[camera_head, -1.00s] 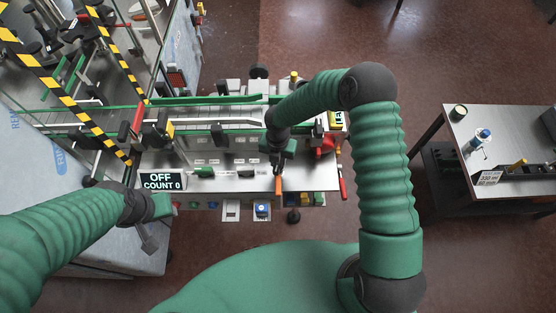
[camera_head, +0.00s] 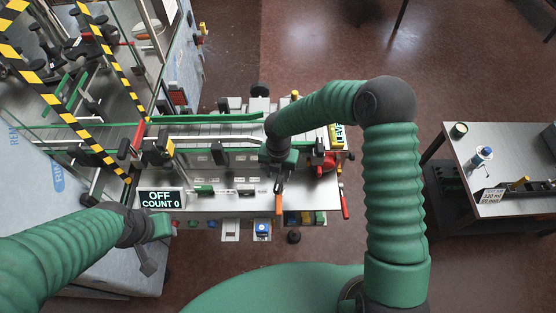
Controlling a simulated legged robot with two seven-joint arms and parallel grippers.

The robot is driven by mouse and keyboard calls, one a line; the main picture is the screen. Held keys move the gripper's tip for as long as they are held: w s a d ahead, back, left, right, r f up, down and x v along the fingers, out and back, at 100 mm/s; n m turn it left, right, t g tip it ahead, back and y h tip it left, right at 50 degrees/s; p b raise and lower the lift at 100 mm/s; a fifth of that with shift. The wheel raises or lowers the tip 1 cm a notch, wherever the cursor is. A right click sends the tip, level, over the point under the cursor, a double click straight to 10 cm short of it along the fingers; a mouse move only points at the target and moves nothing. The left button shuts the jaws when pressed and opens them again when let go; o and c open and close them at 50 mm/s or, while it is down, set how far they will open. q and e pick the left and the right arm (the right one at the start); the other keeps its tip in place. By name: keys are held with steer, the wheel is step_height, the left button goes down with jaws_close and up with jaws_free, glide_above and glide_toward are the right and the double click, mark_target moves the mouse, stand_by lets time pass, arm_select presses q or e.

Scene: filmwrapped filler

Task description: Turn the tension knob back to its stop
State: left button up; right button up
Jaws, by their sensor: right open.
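No part is clearly labelled as the tension knob. A round black knob (camera_head: 294,237) sits below the machine's front edge, and another dark round knob (camera_head: 258,90) sits at its back. My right gripper (camera_head: 279,178) is above the machine's front panel, pointing down, open. An orange handle-like piece (camera_head: 278,204) shows just below its fingers; I cannot tell whether they touch. My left gripper (camera_head: 158,228) is at the machine's left front corner; its fingers are not clear.
A sign (camera_head: 161,199) reads OFF, COUNT 0. A red-handled lever (camera_head: 344,205) stands at the panel's right end. Striped yellow-black posts (camera_head: 115,75) stand at the left. A side table (camera_head: 490,150) stands at the right, with open floor between.

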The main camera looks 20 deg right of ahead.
mark_target(278, 182)
step_height(278, 182, up, 12)
steer(key=b, duration=0.1)
steer(key=shift+b, duration=0.3)
